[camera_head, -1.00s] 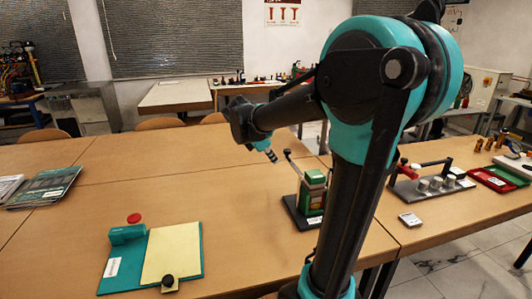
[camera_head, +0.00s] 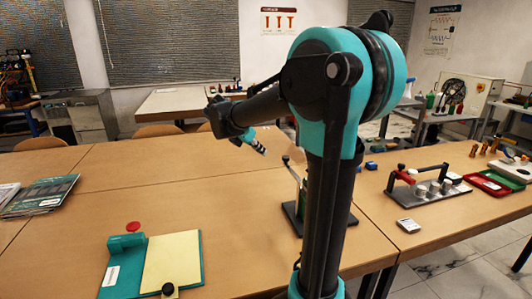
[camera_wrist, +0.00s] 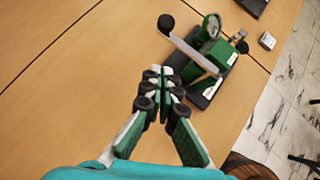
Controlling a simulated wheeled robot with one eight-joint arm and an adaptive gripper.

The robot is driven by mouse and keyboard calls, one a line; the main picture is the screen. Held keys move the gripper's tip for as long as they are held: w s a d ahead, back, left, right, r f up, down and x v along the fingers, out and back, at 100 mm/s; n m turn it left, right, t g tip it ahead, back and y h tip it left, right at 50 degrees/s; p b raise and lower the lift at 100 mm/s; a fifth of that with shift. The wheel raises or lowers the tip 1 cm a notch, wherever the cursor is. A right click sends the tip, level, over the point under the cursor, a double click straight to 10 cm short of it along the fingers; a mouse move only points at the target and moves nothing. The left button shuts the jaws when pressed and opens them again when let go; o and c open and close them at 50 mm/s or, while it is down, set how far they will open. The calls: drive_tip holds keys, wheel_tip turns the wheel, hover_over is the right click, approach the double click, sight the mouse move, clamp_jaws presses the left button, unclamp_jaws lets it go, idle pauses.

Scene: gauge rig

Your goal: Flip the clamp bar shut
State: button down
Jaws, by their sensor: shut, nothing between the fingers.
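A green gauge stand on a black base shows in the wrist view (camera_wrist: 215,60). A grey bar (camera_wrist: 192,46) with a black ball knob (camera_wrist: 166,22) slants up and out from it. I take this to be the clamp bar; it is raised. In the head view its knob (camera_head: 286,158) shows just left of my arm, which hides most of the stand. My gripper (camera_wrist: 160,72) is shut and empty, left of the bar and apart from the knob in the wrist view. In the head view, my gripper (camera_head: 263,151) is left of the knob, above the table.
Magazines (camera_head: 40,195) lie far left. The table's middle left is clear.

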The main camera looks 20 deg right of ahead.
approach(285, 163)
wheel_tip(285, 163, down, 3)
drive_tip(key=shift+w+d+f, duration=0.1)
drive_tip(key=shift+w+d, duration=0.35)
drive_tip(key=shift+d, duration=0.2)
drive_tip(key=shift+w+d+f, duration=0.1)
drive_tip(key=shift+w+d, duration=0.3)
drive_tip(key=shift+d, duration=0.2)
drive_tip(key=shift+d, duration=0.15)
